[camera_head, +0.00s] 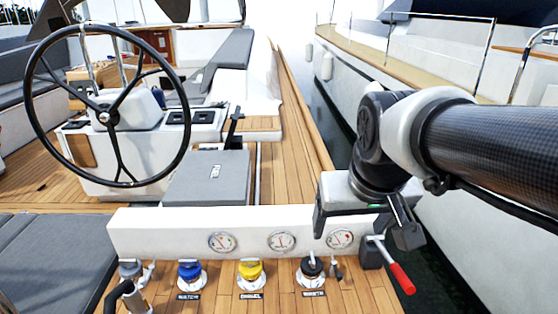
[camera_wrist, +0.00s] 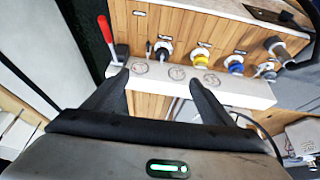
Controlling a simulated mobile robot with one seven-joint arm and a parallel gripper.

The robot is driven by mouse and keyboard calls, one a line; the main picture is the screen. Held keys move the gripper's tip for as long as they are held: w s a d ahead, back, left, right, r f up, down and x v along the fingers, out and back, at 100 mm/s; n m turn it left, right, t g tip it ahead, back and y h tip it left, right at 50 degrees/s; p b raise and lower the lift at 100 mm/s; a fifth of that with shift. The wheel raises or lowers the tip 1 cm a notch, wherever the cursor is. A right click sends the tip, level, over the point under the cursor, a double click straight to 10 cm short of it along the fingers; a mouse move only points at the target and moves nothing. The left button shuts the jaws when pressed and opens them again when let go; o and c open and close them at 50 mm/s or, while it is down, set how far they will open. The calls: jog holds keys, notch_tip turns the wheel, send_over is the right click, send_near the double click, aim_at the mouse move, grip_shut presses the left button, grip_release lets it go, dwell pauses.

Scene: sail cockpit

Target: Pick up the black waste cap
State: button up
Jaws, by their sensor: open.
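The black waste cap (camera_head: 311,268) sits on a light round flange on the wooden deck, rightmost in a row with a yellow cap (camera_head: 250,271) and a blue cap (camera_head: 189,271). In the wrist view, the black cap (camera_wrist: 163,47) is small, beyond the white ledge and between the finger directions. My gripper (camera_head: 362,229) is above and to the right of the cap in the head view, apart from it. Its two fingers are spread and empty, as the wrist view of the gripper (camera_wrist: 158,78) also shows.
A white ledge with gauges (camera_head: 282,241) stands behind the caps. A red-handled lever (camera_head: 402,278) is right of the black cap, and a small metal fitting (camera_head: 336,270) is close beside it. A grey hose fitting (camera_head: 131,269) is at left. A steering wheel (camera_head: 108,117) stands further back.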

jog(key=b, duration=1.1)
send_near(313, 257)
jog(key=shift+g, duration=0.5)
jog(key=b+x, duration=0.2)
jog(key=x, duration=0.3)
jog(key=shift+w+d+r+b, duration=0.1)
jog(key=shift+w+b, duration=0.05)
jog(key=shift+b, duration=0.25)
jog(key=shift+b+x, duration=0.95)
jog(key=shift+x, duration=2)
jog(key=shift+w+r, duration=0.1)
jog(key=shift+w, duration=0.1)
jog(key=shift+c, duration=0.2)
jog(key=c, duration=1.2)
jog(key=shift+r, duration=0.1)
